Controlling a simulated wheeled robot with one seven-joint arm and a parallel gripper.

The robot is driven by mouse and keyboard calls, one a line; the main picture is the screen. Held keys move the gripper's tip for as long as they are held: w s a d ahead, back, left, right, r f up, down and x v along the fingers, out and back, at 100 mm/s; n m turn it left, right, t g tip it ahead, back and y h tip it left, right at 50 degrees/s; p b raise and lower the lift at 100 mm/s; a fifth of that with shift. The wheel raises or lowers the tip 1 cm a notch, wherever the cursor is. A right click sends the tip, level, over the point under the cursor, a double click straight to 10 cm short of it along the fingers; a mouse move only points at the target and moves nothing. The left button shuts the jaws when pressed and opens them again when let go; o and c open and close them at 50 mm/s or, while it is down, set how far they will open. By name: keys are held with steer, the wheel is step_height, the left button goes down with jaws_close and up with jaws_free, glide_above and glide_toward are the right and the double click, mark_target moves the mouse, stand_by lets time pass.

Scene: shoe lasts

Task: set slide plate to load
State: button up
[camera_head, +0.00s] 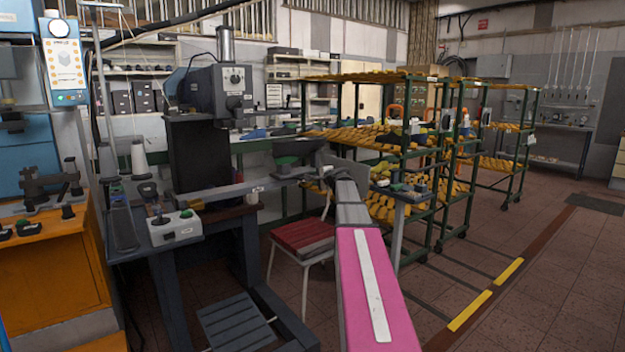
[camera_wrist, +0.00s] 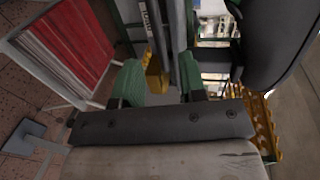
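The slide rail (camera_head: 250,188) is a long grey bar running right from the dark press machine (camera_head: 215,90). It also shows as a grey strip with a label in the wrist view (camera_wrist: 158,28). I cannot clearly make out the slide plate or its position. A dark rounded piece (camera_head: 298,147) sits over the rail's right part. A yellow-orange handle-like piece (camera_wrist: 155,76) lies between the green fingers of my gripper (camera_wrist: 161,75), nearer the left finger. The fingers are apart with a clear gap on the right. In the head view my arm hides most of the gripper.
A chair with a red seat (camera_head: 303,236) stands below the rail and shows at left in the wrist view (camera_wrist: 68,45). A large dark rounded body (camera_wrist: 282,42) is close on the right there. Green racks of yellow lasts (camera_head: 405,150) stand behind.

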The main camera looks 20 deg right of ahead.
steer(key=v, duration=0.7)
steer(key=s+a+f+n+g, duration=0.4)
steer(key=s+a+f, duration=0.2)
steer(key=a+f, duration=0.4)
steer(key=s+a+f+n+g, duration=0.35)
steer(key=s+a+f, duration=0.3)
steer(key=f, duration=0.65)
steer(key=s+a+f+n+g+h, duration=0.2)
steer(key=s+a+f+n+g, duration=0.1)
steer(key=s+f, duration=0.4)
steer(key=s+a+f+n+g+h, duration=0.2)
steer(key=s+a+f+n+g, duration=0.2)
steer(key=s+f, duration=0.4)
steer(key=s+a, duration=0.1)
steer(key=s, duration=0.5)
steer(key=shift+a+f+h, duration=0.25)
steer(key=shift+f+h, duration=0.05)
steer(key=shift+h, duration=0.1)
steer(key=shift+s, duration=0.1)
